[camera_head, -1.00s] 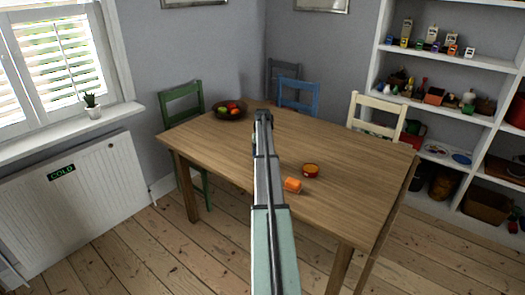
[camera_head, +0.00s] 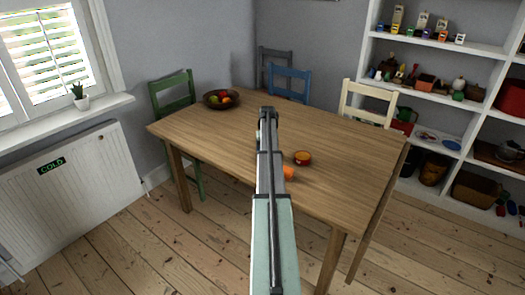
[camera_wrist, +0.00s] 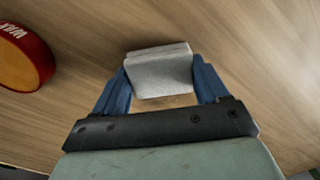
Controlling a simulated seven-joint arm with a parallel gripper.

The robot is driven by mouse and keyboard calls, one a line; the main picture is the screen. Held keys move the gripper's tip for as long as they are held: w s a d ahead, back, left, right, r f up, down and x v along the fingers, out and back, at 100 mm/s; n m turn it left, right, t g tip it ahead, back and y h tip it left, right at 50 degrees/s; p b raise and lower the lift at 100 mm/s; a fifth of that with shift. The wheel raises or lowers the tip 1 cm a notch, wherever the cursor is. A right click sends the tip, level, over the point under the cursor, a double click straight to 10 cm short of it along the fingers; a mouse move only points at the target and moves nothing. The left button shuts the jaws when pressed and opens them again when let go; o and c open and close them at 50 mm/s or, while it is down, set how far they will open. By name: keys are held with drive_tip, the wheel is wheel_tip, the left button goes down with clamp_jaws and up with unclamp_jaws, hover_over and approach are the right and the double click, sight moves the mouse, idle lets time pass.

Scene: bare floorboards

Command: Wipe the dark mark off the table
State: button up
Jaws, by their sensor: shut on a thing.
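My gripper (camera_wrist: 162,75) shows in the wrist view, its two blue fingers shut on a pale grey block (camera_wrist: 163,70). The block is over the wooden table (camera_wrist: 225,35); I cannot tell whether it touches the top. In the head view my arm hides the gripper and the block. The table (camera_head: 345,145) shows wide there, with its middle behind my arm. I see no dark mark on the visible parts of the top in either view.
A round red and yellow tin (camera_head: 303,158) sits right of my arm; it shows left in the wrist view (camera_wrist: 18,62). An orange object (camera_head: 289,172) is partly hidden by my arm. A fruit bowl (camera_head: 221,104) stands at the far left corner. Chairs surround the far sides.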

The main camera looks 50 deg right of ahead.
drive_tip(key=shift+s+d, duration=0.15)
drive_tip(key=shift+d, duration=1.05)
drive_tip(key=shift+w, duration=3.8)
drive_tip(key=shift+w+d, duration=0.1)
drive_tip(key=shift+d, duration=0.9)
drive_tip(key=shift+s+a, duration=0.1)
drive_tip(key=shift+s, duration=3.7)
drive_tip(key=shift+s+r, duration=0.15)
wheel_tip(320, 180, up, 8)
